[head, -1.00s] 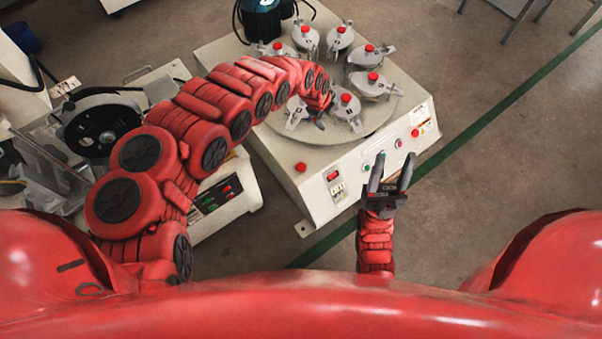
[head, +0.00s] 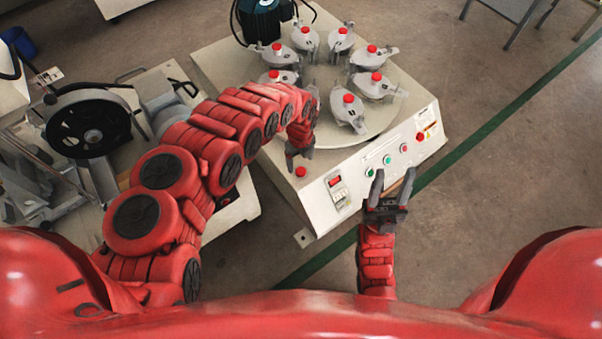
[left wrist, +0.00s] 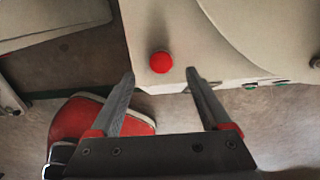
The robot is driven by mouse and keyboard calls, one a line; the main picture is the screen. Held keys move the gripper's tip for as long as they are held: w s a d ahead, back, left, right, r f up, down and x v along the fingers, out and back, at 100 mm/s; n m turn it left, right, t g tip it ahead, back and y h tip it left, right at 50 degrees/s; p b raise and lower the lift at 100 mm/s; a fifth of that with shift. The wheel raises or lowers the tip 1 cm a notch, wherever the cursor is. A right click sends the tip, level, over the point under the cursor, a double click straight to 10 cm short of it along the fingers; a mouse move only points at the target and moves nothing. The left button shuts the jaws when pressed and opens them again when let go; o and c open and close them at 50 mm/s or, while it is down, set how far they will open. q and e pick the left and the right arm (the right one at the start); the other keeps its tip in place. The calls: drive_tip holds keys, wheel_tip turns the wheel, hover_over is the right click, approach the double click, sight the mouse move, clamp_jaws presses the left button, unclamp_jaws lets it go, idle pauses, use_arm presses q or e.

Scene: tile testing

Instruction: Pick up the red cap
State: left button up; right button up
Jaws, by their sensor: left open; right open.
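A small round red cap (head: 300,171) sits alone on the front left corner of the white machine's top. In the left wrist view the red cap (left wrist: 161,62) lies just past the fingertips, between their lines. My left gripper (head: 299,154) is open, close to the cap, with its fingers pointing down. It also shows in the left wrist view (left wrist: 160,74), with nothing between its fingers. The exact height of the fingertips over the cap is unclear. My right gripper (head: 391,183) is open and empty, in front of the machine's control panel.
The white machine (head: 225,62) carries a round turntable with several grey fixtures topped by red knobs, such as this fixture (head: 348,112). Buttons line its front panel (head: 395,155). A bench device with a black wheel (head: 88,128) stands left.

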sight(301, 171)
use_arm(q)
wheel_tip(301, 171, down, 5)
drive_tip(key=shift+d+f+b, duration=0.15)
drive_tip(key=shift+f+b, duration=0.05)
drive_tip(key=shift+b, duration=0.95)
drive_tip(key=shift+r, duration=0.1)
drive_tip(key=shift+c, duration=0.6)
clamp_jaws()
